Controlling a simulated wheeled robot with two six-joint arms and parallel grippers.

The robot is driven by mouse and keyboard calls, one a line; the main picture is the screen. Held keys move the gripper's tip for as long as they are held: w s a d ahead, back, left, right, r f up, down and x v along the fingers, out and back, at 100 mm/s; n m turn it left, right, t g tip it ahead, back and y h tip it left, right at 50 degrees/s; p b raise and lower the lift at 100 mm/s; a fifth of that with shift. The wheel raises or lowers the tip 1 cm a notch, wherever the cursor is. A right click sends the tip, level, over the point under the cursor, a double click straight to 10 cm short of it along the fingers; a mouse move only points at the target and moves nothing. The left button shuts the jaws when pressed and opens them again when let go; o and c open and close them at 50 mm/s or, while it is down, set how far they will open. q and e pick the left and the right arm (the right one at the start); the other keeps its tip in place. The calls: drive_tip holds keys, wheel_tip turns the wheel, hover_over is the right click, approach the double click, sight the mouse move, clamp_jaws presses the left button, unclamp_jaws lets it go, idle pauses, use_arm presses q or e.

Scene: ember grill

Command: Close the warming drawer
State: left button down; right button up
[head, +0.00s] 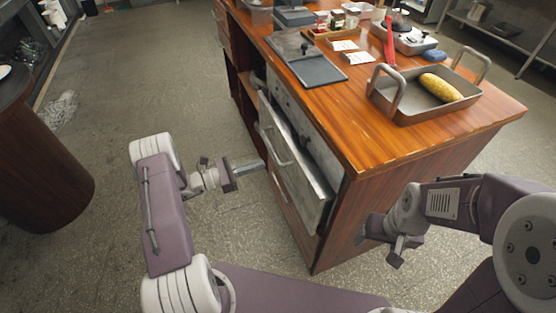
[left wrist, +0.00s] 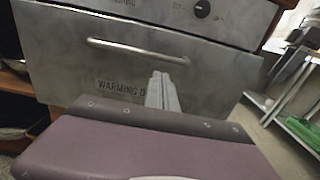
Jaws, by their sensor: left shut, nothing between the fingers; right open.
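The warming drawer (head: 300,172) is a grey metal front with a bar handle, set in the side of the wooden counter. In the head view its top edge stands out from the cabinet, leaving a dark gap behind it. The left wrist view shows the drawer front (left wrist: 60,60) with its handle (left wrist: 135,50) and partly hidden lettering starting "WARMING". My left gripper (head: 262,163) is shut and empty, its fingers at or close to the drawer front below the handle; contact is unclear. My right gripper (head: 378,240) is open and empty beside the counter's near end.
The wooden counter (head: 420,143) holds a roasting pan (head: 405,108) with corn, a dark board (head: 318,70) and small containers. A round dark wooden table (head: 40,170) stands at left. Open floor lies between it and the counter.

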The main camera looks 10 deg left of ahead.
sight(287, 156)
use_arm(q)
drive_tip(key=x, duration=0.8)
drive_tip(key=shift+b, duration=0.4)
use_arm(e)
drive_tip(key=shift+f, duration=0.5)
use_arm(q)
drive_tip(key=x, duration=0.3)
drive_tip(key=shift+w+d+b, duration=0.25)
drive_tip(key=shift+d+b, duration=0.05)
drive_tip(key=shift+r, duration=0.1)
use_arm(e)
drive_tip(key=shift+s+a+f, duration=0.1)
drive_tip(key=shift+a+f, duration=0.05)
drive_tip(key=shift+f, duration=0.05)
